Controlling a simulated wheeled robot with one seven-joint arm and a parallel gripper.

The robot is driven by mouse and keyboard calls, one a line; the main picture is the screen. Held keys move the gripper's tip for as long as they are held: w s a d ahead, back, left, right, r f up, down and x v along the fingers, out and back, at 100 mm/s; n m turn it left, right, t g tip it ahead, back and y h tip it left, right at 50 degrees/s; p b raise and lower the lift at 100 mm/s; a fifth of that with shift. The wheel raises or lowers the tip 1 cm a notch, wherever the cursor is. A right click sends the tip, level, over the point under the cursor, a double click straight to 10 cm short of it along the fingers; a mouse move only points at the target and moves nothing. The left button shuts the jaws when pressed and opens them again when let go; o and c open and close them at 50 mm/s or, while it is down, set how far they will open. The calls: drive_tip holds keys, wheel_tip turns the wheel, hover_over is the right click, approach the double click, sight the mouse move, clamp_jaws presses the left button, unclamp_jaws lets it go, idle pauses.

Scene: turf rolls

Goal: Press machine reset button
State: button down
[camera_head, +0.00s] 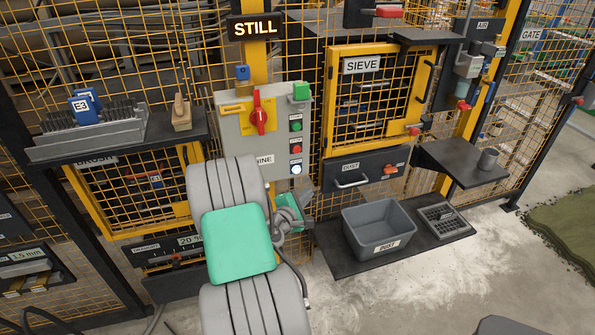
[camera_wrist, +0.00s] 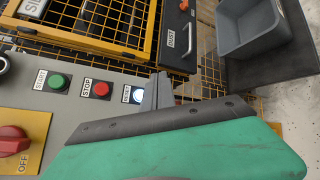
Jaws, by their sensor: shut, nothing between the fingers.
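The grey machine control panel (camera_head: 232,131) stands upright in the middle of the head view. Its reset button (camera_head: 296,169) is white and lowest in a column, under a red stop button (camera_head: 296,150) and a green start button (camera_head: 296,127). In the wrist view the reset button (camera_wrist: 138,96) glows white beside its label. My gripper (camera_wrist: 160,84) is shut and empty, its grey fingertips right beside the reset button and partly over its edge. I cannot tell whether they touch it. In the head view my gripper (camera_head: 304,200) is just below the button, mostly behind my arm.
A red rotary switch (camera_head: 260,113) sits on the panel's left, showing OFF in the wrist view. A dust bin (camera_head: 377,240) stands on a low dark shelf to the right. The yellow sieve door (camera_head: 383,95) and dust drawer (camera_head: 352,183) are right of the panel.

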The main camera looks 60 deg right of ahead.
drive_tip(key=w+d+b, duration=0.1)
drive_tip(key=w+d, duration=0.5)
drive_tip(key=shift+b, duration=0.3)
idle(1.8)
drive_tip(key=shift+w+d, duration=0.25)
drive_tip(key=shift+w+d+b, duration=0.3)
idle(0.8)
drive_tip(key=shift+s+a, duration=0.6)
drive_tip(key=shift+a, duration=0.05)
drive_tip(key=shift+p, duration=0.3)
drive_tip(key=shift+s+a+p, duration=0.55)
drive_tip(key=shift+s+a, duration=1.2)
